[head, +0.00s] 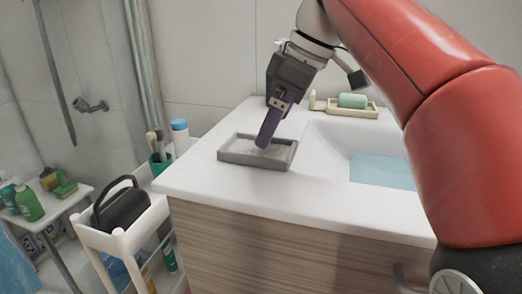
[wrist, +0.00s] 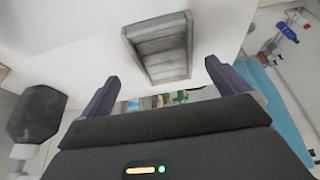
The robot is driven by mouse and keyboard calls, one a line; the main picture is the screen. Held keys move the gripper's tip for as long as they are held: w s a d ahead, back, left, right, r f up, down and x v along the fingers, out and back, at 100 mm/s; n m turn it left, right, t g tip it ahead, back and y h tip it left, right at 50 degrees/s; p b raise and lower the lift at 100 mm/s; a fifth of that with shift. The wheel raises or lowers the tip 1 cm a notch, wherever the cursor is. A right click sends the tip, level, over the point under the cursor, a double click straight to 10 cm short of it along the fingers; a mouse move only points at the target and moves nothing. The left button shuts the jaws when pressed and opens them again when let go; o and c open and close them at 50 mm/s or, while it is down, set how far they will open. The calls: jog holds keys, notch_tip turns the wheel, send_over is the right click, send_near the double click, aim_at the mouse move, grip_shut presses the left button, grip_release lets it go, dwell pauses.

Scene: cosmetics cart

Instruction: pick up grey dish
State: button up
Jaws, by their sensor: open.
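The grey dish (head: 235,151) is a shallow rectangular tray with a raised rim. It lies flat on the white counter near its left front corner. In the head view my gripper (head: 266,138) points down at the dish, and its purple fingers overlap the dish's middle in the picture. In the wrist view the dish (wrist: 160,46) appears ahead of my open fingers, nearer the right finger, with its inside empty. My gripper (wrist: 160,78) has nothing between its fingers. Whether the fingertips touch the dish cannot be told.
A green soap (head: 352,100) sits in a beige tray (head: 333,107) behind the sink basin (head: 380,172). A white cart (head: 122,240) with a dark basket-like item (head: 122,208) and bottles stands left of the counter. The counter front is clear.

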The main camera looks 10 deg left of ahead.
aim_at(256, 150)
jog(key=x, duration=0.2)
jog(key=b+x, duration=0.1)
jog(key=x, duration=0.1)
jog(key=shift+s+a+f, duration=0.2)
jog(key=shift+a, duration=0.3)
jog(key=c, duration=1)
notch_tip(256, 150, up, 6)
jog(key=p, duration=0.2)
jog(key=shift+w+r+p, duration=0.1)
jog(key=shift+p, duration=0.25)
jog(key=shift+c, duration=0.2)
jog(key=shift+r+b, duration=0.2)
jog(key=shift+b, duration=0.2)
jog(key=shift+r, duration=1.7)
